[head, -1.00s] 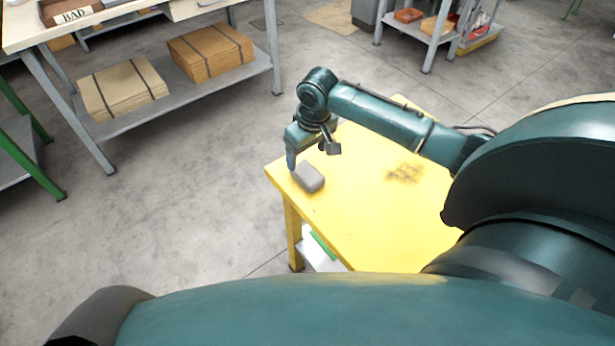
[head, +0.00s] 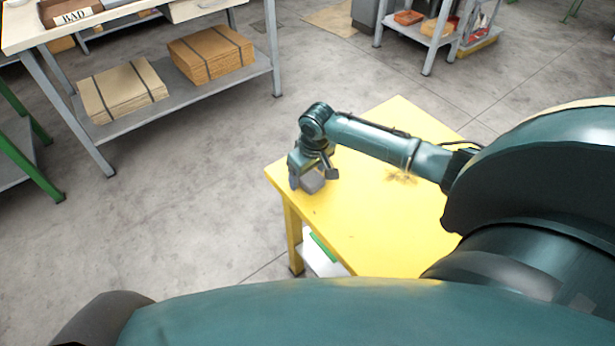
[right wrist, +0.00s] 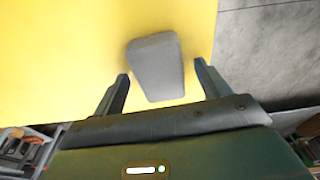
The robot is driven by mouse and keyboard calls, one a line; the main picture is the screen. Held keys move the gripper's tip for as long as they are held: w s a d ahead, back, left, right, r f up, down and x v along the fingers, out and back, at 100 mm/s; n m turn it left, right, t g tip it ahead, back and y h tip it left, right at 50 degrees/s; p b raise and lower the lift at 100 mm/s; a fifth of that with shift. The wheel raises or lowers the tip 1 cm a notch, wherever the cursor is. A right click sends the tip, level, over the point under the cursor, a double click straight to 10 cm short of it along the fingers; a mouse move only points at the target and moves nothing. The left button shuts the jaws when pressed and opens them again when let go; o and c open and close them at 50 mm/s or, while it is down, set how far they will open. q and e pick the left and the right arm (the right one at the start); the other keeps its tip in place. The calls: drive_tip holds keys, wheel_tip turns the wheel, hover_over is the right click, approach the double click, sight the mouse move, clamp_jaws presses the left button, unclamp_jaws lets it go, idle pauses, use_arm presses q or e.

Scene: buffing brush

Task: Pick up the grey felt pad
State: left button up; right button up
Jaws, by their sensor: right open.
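The grey felt pad (head: 313,183) is a small rounded block lying on the yellow table (head: 375,225), near its left corner. In the right wrist view the pad (right wrist: 156,68) shows almost whole. My right gripper (head: 312,186) is over the pad and partly hides it in the head view. In the right wrist view my right gripper (right wrist: 160,82) is open, with one finger on each side of the pad's near end and a gap on both sides. My left gripper is not in view.
The table's edge is close to the pad, with grey floor (head: 190,210) beyond. A shelf bench with cardboard stacks (head: 211,53) stands at the upper left.

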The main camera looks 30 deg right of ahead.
sight(308, 174)
drive_tip(key=shift+f+p, duration=0.2)
drive_tip(key=shift+p, duration=0.1)
idle(0.4)
drive_tip(key=c, duration=1)
drive_tip(key=shift+r+b, duration=0.25)
drive_tip(key=shift+b, duration=0.2)
drive_tip(key=shift+c, duration=0.2)
wheel_tip(308, 174, up, 10)
drive_tip(key=p, duration=0.1)
